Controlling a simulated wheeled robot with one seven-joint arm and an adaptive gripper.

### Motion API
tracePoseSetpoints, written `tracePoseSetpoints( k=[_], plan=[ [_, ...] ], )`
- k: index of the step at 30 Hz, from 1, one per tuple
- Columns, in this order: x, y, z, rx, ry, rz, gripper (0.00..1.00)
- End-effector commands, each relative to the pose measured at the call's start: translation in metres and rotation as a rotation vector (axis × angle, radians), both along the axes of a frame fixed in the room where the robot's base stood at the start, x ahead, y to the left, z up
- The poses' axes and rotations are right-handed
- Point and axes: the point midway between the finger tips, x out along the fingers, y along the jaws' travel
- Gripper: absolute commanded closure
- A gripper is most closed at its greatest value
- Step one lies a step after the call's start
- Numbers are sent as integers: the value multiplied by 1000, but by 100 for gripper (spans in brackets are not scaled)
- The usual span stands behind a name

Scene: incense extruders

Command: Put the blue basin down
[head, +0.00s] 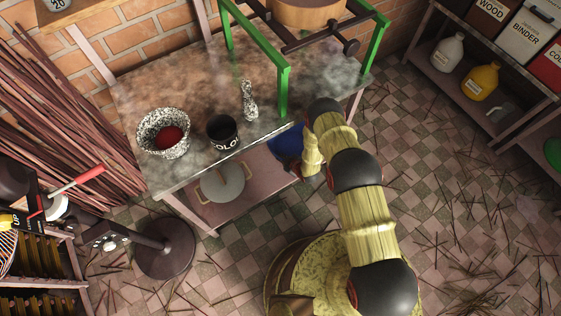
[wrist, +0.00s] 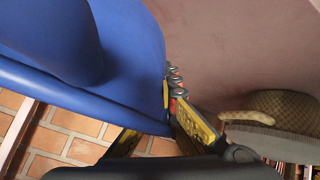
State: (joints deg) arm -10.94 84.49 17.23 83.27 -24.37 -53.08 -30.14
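The blue basin (head: 287,146) shows in the head view below the table's right front edge, partly hidden by the tabletop and my arm. In the wrist view the basin (wrist: 120,55) fills the upper left, very close. My gripper (wrist: 160,128) has its yellow-marked fingers on either side of the basin's edge and appears shut on it. In the head view my gripper is hidden behind my arm. The table's pinkish lower shelf (head: 250,193) lies beside the basin. Whether the basin touches the shelf cannot be told.
A lidded pot (head: 222,183) stands on the lower shelf, left of the basin. A speckled bowl (head: 164,133), a black pot (head: 222,131) and a speckled bottle (head: 249,101) stand on the tabletop (head: 185,88). A round-based stand (head: 165,248) is at lower left.

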Motion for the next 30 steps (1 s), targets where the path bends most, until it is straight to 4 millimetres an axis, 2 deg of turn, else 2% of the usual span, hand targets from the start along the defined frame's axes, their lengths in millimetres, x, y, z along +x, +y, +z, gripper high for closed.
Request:
tracePoseSetpoints(
  k=[7, 13, 25, 30],
  plan=[
    [11, 3, -14, 0, -2, 2, 100],
    [11, 3, -43, 0, 0, 1, 100],
    [12, 3, -46, 0, -1, 1, 100],
    [11, 3, -46, 0, 1, 1, 89]
  ],
)
